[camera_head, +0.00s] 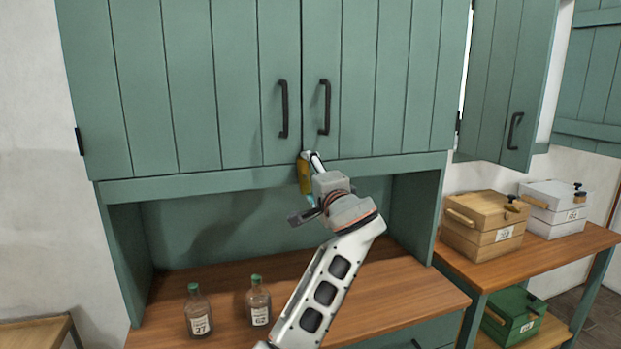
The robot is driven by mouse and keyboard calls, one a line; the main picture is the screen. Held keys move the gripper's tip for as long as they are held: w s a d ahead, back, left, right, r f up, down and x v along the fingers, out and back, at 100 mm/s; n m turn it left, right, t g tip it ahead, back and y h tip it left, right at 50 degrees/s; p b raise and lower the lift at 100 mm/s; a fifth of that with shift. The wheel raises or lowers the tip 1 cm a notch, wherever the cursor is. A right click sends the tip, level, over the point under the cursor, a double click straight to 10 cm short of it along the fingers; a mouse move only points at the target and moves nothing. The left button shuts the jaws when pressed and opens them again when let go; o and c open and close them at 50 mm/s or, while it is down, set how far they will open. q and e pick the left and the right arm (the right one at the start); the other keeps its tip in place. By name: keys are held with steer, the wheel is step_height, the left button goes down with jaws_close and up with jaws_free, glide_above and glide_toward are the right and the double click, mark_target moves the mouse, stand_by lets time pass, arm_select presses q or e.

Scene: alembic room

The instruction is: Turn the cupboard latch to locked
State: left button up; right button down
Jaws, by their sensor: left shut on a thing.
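The green cupboard (190,85) has two plank doors, both closed, meeting at a seam above my gripper. A brass-yellow latch (304,174) sits at the foot of that seam, on the rail under the doors. Its visible part stands about upright. My left gripper (312,160) reaches up from below and is shut on the latch. The gripper hides part of the latch, so its exact setting cannot be told. My right gripper is not in view.
Two black handles (283,109) (325,107) hang just above the gripper. Two labelled bottles (199,312) (258,302) stand on the wooden counter (400,285) below. Wooden (484,222) and white (555,206) boxes stand on the right bench. A neighbouring cupboard door (508,80) stands at right.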

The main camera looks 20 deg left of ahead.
arm_select(q)
steer(key=shift+f+m, duration=0.1)
steer(key=shift+m, duration=0.4)
steer(key=o, duration=1.1)
